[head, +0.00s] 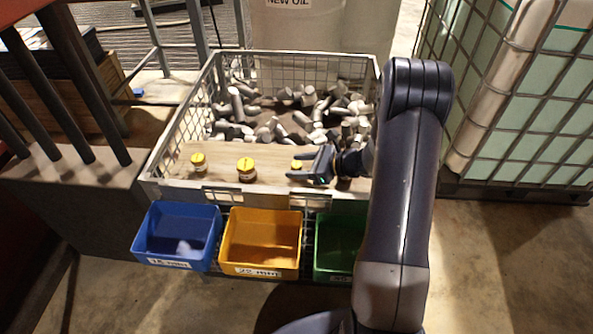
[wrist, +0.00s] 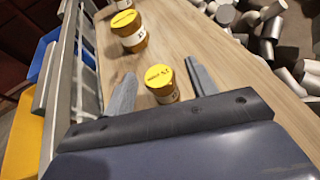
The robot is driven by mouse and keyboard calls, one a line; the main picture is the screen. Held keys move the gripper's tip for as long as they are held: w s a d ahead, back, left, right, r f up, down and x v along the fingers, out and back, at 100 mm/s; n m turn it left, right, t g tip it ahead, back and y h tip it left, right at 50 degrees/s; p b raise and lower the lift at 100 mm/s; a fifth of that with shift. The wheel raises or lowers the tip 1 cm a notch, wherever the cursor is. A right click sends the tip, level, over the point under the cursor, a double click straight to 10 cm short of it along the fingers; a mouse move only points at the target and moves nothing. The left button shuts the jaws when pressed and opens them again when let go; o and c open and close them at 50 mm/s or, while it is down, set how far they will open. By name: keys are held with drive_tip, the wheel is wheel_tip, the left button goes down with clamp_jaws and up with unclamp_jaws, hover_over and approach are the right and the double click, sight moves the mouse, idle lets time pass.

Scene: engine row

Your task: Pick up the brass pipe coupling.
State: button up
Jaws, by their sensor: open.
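Three short, brass-coloured cylinders with yellow tops and pale labels stand upright on a wooden board (head: 222,163). I cannot tell from the pictures which is the named coupling. The right one (head: 297,164) is partly hidden by my gripper (head: 299,167) in the head view. In the wrist view this cylinder (wrist: 161,85) stands between the two open fingers of my gripper (wrist: 160,70), with gaps on both sides. The middle cylinder (head: 246,169) is the widest; it also shows in the wrist view (wrist: 129,32). The left cylinder (head: 198,162) is farthest from my gripper.
A wire crate (head: 176,128) surrounds the board, with many loose grey metal pieces (head: 300,120) behind it. Blue (head: 178,232), yellow (head: 262,240) and green (head: 338,245) bins hang in front. A caged tank (head: 530,90) stands at right.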

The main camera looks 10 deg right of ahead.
drive_tip(key=shift+w+a+f, duration=0.25)
drive_tip(key=shift+a, duration=0.15)
drive_tip(key=c, duration=1.1)
